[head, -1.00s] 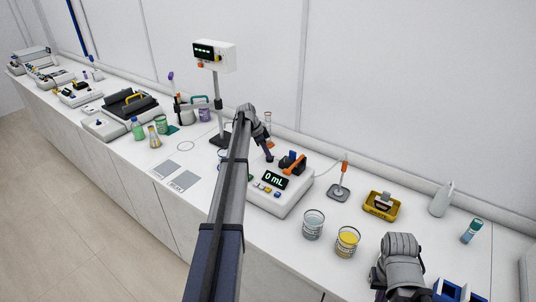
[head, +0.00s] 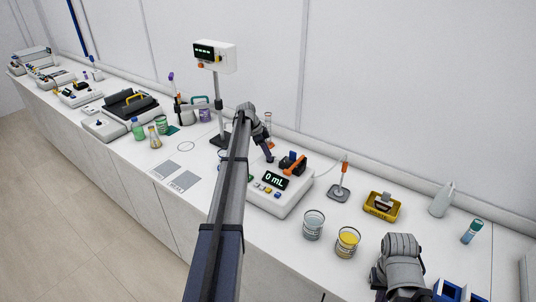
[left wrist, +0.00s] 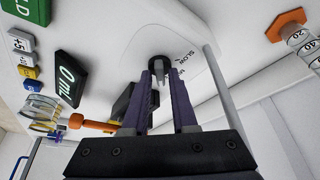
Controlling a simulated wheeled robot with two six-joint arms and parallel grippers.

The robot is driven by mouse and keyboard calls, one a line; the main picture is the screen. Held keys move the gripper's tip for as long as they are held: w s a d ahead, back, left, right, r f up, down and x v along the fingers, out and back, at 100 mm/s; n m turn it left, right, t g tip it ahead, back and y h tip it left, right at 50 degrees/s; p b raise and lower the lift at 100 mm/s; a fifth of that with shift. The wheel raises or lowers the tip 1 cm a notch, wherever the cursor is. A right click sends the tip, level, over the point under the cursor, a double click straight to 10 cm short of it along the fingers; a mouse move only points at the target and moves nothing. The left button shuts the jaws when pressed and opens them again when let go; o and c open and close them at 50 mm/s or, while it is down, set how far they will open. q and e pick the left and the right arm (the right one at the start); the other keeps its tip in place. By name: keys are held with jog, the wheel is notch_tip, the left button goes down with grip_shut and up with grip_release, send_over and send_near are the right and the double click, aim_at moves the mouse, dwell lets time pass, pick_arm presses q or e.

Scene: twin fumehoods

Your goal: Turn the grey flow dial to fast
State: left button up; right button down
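The grey flow dial (left wrist: 159,64) is a small dark round knob on the white pump housing, seen in the left wrist view. The words SLOW and part of another label starting with M are printed to its right. My left gripper (left wrist: 160,76) points at it, its two dark fingers close together on either side of the dial's raised grip. In the head view my left gripper (head: 269,157) reaches down at the back left of the white pump (head: 285,201), whose display reads 0 mL. The dial is hidden there by my arm. My right gripper is cut off at the bottom right.
A clear beaker (head: 313,225) and a yellow-filled beaker (head: 347,242) stand in front of the pump. A stand with an orange-marked rod (head: 341,182) and a yellow tray (head: 381,206) are to its right. A post with a display box (head: 214,56) rises behind my left arm.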

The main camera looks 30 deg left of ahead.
pick_arm(q)
jog(key=shift+o, duration=1.2)
jog(key=p+v, duration=0.7)
jog(key=shift+r, duration=0.4)
jog(key=shift+s, duration=0.1)
